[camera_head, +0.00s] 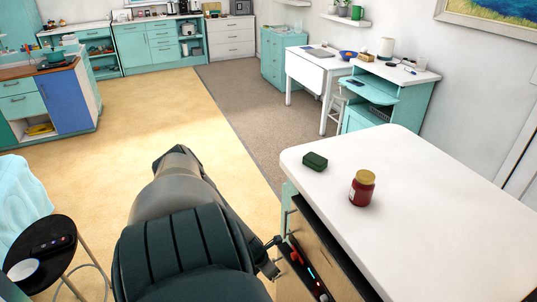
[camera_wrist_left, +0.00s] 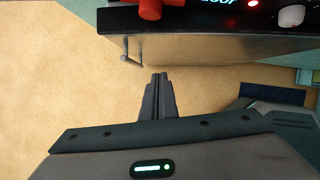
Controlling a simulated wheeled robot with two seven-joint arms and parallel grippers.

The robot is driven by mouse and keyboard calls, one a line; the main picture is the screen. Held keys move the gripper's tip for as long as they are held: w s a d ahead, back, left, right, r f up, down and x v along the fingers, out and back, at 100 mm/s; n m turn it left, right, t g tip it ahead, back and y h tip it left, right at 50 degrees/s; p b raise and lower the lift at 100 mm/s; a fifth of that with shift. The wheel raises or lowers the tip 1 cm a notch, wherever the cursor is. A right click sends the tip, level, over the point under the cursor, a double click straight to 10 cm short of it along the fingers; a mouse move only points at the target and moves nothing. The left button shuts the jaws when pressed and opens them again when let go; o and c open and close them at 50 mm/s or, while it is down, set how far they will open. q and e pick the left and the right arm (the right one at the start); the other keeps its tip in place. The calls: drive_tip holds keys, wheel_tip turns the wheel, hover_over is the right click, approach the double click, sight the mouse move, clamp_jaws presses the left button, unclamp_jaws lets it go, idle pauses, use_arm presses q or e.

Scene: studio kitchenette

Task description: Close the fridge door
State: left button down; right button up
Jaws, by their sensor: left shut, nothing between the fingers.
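I cannot make out a fridge or its door for certain in either view. My left gripper (camera_wrist_left: 158,78) shows in the left wrist view with its two dark fingers together and nothing between them. Its tips are beside a metallic front (camera_wrist_left: 215,47) that has a small bar handle (camera_wrist_left: 132,50) at its left end. The fingertips look apart from both. My left arm fills the lower middle of the head view. My right gripper is not in view.
A black control panel (camera_head: 308,272) with a red knob and lit display lies below the white counter (camera_head: 440,215). A black stool (camera_head: 45,240) is at left. The floor (camera_head: 130,120) beyond is clear.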

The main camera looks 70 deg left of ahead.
use_arm(q)
drive_tip(key=shift+v, duration=2)
drive_tip(key=shift+a, duration=0.1)
